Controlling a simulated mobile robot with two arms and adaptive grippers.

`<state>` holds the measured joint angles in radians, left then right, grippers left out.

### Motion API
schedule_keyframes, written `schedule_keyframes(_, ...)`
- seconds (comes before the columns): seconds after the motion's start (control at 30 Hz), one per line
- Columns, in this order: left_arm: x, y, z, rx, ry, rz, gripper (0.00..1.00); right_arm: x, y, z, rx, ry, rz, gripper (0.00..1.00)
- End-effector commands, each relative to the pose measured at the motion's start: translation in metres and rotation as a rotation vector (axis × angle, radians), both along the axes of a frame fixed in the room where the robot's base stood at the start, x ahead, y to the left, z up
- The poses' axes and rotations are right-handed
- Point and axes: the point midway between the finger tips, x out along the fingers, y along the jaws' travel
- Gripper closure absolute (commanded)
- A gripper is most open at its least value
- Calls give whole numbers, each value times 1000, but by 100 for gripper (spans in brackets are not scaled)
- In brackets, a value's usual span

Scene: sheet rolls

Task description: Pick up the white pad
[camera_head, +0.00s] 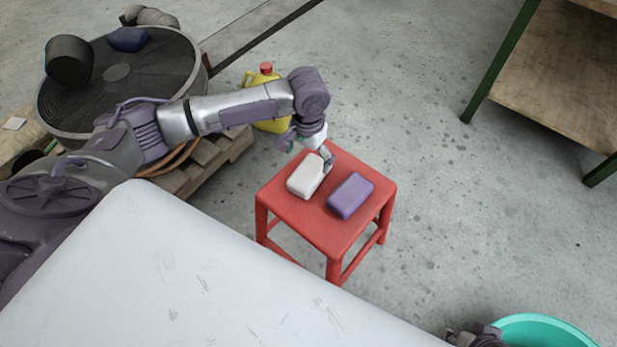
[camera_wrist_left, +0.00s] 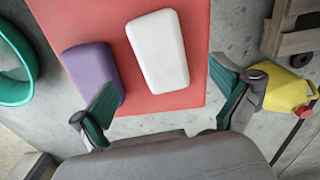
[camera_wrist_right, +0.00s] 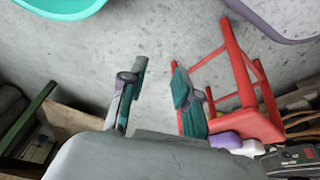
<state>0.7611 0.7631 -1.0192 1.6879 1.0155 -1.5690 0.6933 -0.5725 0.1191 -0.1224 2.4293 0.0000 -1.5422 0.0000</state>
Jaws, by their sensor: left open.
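The white pad (camera_head: 305,175) lies flat on the red stool (camera_head: 312,240), and it also shows in the left wrist view (camera_wrist_left: 158,50). A purple pad (camera_head: 350,195) lies beside it to the right, with a narrow gap between them. My left gripper (camera_head: 320,155) is at the pad's far end, above the stool. In the left wrist view its fingers (camera_wrist_left: 164,80) are spread wide and empty, with the white pad ahead between them. My right gripper (camera_wrist_right: 159,70) is open and empty, away from the stool; only a bit shows at the head view's bottom edge.
A white-topped surface (camera_head: 180,270) fills the near left. A yellow jug (camera_head: 265,122) stands behind the stool by a wooden pallet (camera_head: 215,158). A round dark fan-like drum (camera_head: 170,75) is at upper left. A teal tub (camera_head: 540,330) is at lower right. Floor right of the stool is clear.

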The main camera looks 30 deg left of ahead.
Motion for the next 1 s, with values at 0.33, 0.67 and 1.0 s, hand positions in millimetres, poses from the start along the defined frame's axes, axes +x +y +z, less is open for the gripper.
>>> schedule_keyframes(0.33, -1, 1, -36, 0, 1, -2, 0, -5, -1, -1, 0, -4, -1, 69)
schedule_keyframes(0.67, -2, 2, -69, 0, -1, -2, 0, 26, 8, -3, 29, -151, 10, 69)
schedule_keyframes(1.0, -2, 2, -70, 0, -1, -2, 10, 30, 9, -1, 33, -169, 12, 69)
